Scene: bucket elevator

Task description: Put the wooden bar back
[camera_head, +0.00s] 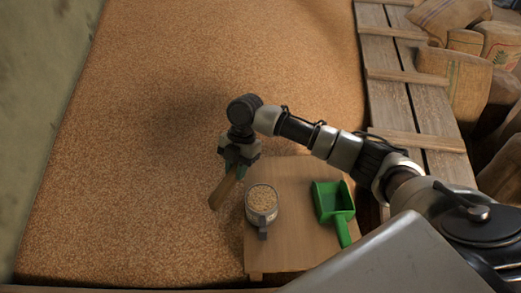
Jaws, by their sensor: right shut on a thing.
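The wooden bar (221,192) hangs tilted from my right gripper (236,172), which is shut on its upper end. The gripper is at the far left corner of the small wooden table (287,256), and the bar shows just left of the table's edge, over the grain. Whether the bar touches anything below cannot be told. My right arm reaches in from the lower right. My left gripper is not in view.
A metal cup of grain (262,203) with a handle stands on the table near its left edge. A green scoop (332,201) lies to its right. Grain (150,150) spreads left and behind. Plank boards (408,85) and filled sacks (455,78) are at the right.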

